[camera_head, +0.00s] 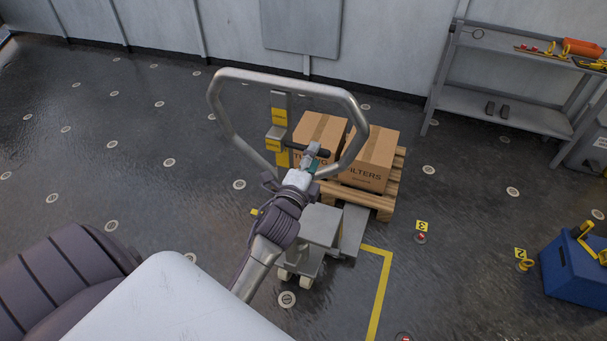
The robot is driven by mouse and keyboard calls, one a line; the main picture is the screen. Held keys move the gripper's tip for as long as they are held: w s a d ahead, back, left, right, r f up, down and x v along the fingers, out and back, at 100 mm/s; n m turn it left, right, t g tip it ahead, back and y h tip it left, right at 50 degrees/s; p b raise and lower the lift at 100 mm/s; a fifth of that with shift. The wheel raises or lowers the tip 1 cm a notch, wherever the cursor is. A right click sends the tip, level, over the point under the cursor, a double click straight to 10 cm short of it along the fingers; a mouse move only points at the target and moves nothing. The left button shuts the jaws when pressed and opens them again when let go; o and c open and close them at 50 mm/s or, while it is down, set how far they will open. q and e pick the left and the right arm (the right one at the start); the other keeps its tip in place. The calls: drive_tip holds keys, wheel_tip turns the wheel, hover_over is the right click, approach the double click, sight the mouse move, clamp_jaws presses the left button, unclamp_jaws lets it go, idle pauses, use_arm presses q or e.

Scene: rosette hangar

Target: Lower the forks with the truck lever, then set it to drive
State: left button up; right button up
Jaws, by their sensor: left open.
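The pallet truck's grey loop handle (226,121) stands at the middle, tilted toward me. Inside the loop is a post with yellow label plates (279,117), too small to read. A dark lever bar (294,147) sticks out to the right from the post. My left gripper (312,156) is open at the lever, close to its right part; I cannot tell whether it touches. The truck's grey body (320,224) stands on small pale wheels below. The forks run toward a wooden pallet (372,200), mostly hidden. My right gripper is not in view.
Two cardboard boxes (372,160) sit on the pallet, one marked FILTERS. A grey shelf bench (510,112) with tools stands at the back right. A blue toolbox (575,266) is at the right. Yellow floor tape (381,290) lies right of the truck. The left floor is clear.

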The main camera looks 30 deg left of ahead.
use_arm(q)
drive_tip(key=v, duration=0.9)
drive_tip(key=shift+s, duration=0.3)
